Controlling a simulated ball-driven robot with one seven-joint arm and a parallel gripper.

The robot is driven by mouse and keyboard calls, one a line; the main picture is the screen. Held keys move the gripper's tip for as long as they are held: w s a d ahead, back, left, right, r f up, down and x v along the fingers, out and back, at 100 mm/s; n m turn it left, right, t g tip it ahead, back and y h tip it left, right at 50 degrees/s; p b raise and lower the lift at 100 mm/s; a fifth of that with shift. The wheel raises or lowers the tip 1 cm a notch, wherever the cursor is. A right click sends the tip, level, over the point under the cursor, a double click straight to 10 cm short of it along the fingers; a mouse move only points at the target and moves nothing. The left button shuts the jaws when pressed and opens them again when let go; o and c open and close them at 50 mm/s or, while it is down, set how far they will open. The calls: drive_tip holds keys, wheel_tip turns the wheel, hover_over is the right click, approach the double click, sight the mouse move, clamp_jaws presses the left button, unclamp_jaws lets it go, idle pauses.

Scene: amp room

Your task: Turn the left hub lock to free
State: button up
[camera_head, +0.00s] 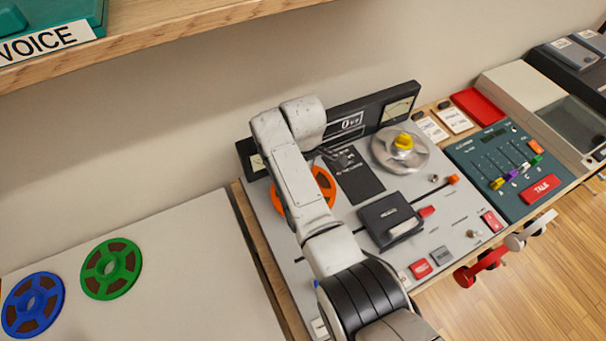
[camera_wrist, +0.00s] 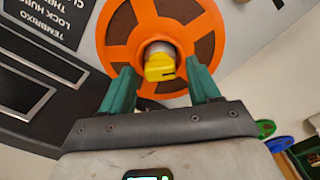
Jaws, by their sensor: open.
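The left hub lock (camera_wrist: 160,66) is a yellow knob with a dark slot at the centre of the orange reel (camera_wrist: 124,26). In the head view the orange reel (camera_head: 327,183) shows partly behind my arm, and its lock is hidden. In the wrist view my gripper (camera_wrist: 163,76) is open, with one teal finger on each side of the yellow lock. The fingers overlap the reel's near edge in the picture; I cannot tell whether they touch anything. A second yellow lock (camera_head: 403,142) sits on the silver reel (camera_head: 386,158) at the right.
The tape deck (camera_head: 455,212) carries a black head block (camera_head: 391,220) and a dark meter panel (camera_head: 372,108) behind. A teal mixer (camera_head: 505,165) stands to its right. Green (camera_head: 111,268) and blue (camera_head: 33,304) reels lie at left. A wooden shelf (camera_head: 170,30) hangs above.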

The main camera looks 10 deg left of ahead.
drive_tip(key=shift+r, duration=0.15)
wheel_tip(320, 180, up, 11)
drive_tip(key=b, duration=0.1)
drive_tip(key=shift+f, duration=0.2)
idle(0.5)
